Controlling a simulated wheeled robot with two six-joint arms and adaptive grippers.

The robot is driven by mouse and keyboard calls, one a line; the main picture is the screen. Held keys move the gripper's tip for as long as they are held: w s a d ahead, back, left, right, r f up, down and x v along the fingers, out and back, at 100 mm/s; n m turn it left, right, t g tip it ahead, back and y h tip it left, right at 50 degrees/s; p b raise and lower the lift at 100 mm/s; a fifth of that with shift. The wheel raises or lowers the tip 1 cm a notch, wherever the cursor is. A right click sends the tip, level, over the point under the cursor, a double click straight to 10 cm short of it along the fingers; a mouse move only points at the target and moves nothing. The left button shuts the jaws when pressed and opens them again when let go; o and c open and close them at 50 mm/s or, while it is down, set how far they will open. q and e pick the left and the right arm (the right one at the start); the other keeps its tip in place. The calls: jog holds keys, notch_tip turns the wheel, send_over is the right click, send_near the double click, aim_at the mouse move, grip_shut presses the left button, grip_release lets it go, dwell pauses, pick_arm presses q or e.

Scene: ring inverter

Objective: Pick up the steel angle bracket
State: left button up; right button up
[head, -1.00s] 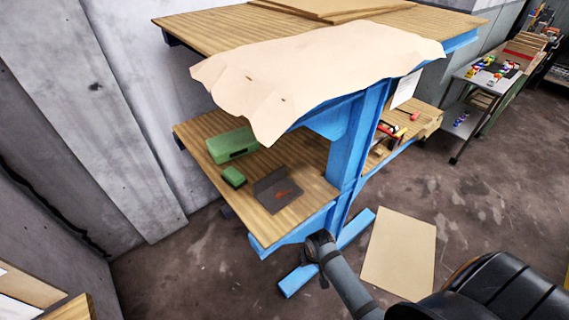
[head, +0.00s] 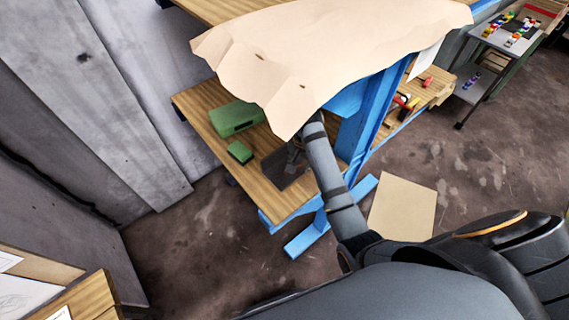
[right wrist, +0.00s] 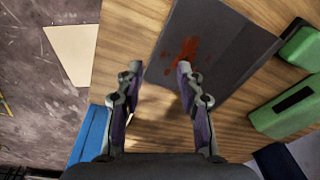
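The steel angle bracket (head: 284,177) is a dark grey bent plate on the lower wooden shelf, partly hidden by my right arm in the head view. The right wrist view shows its flat face (right wrist: 215,55) with a red-orange rust patch. My right gripper (head: 296,158) is over the bracket in the head view, small and partly hidden by its own arm. In the right wrist view my right gripper (right wrist: 160,70) is open and empty, its fingertips at the bracket's near left edge. I cannot tell whether they touch it. My left gripper is not in view.
A green case (head: 235,118) and a smaller green box (head: 240,152) stand beside the bracket. A beige sheet (head: 330,50) drapes over the upper shelf's edge, close above my right arm. A blue post (head: 376,120) stands just right of my arm. Cardboard (head: 402,208) lies on the floor.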

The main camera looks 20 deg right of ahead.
aim_at(277, 151)
jog(key=w+a+r+m+g, duration=0.1)
jog(key=w+a+r+m, duration=0.3)
jog(key=w+r, duration=0.35)
jog(key=f, duration=0.3)
jog(key=w+f+p, duration=0.1)
jog(key=f, duration=0.1)
jog(key=shift+d, duration=0.1)
jog(key=f, duration=0.1)
jog(key=f+p, duration=0.1)
jog(key=f, duration=0.1)
jog(key=a+f, duration=0.1)
jog(key=f, duration=0.1)
jog(key=shift+w+f, duration=0.1)
jog(key=shift+w, duration=0.05)
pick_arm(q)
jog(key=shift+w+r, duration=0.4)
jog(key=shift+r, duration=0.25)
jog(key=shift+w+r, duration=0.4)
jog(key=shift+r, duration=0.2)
pick_arm(e)
jog(key=shift+f, duration=0.35)
grip_shut()
jog(key=shift+w+r, duration=0.2)
jog(key=shift+w, duration=0.05)
